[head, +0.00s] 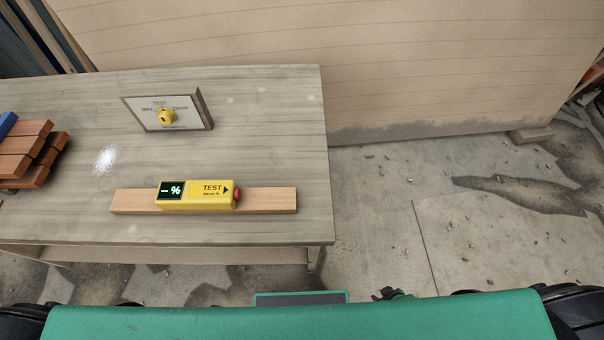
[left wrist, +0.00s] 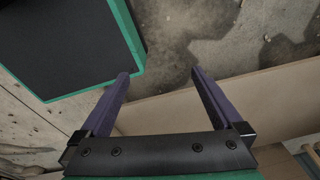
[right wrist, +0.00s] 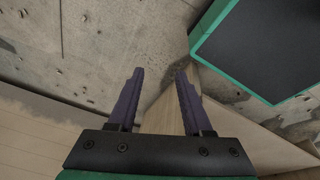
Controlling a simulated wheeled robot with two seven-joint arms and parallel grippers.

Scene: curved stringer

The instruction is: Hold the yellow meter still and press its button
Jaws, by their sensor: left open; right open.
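The yellow meter (head: 210,195) lies on a long wooden strip (head: 270,200) near the front of the table. Its dark display shows "- %" and its yellow face reads TEST with an arrow pointing right. The red button (head: 237,195) is on its right end. My left gripper (left wrist: 159,73) is open and empty in the left wrist view, over the floor, away from the meter. My right gripper (right wrist: 159,71) is open and empty in the right wrist view. In the head view only a small dark part of it (head: 390,294) shows, right of the table.
The grey wooden table (head: 70,105) also holds a tilted TEST panel (head: 142,113) with a yellow knob (head: 166,116) at the back. Stacked reddish wood blocks (head: 25,150) lie at the left with a blue item (head: 7,124). Bare concrete floor (head: 400,220) is to the right.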

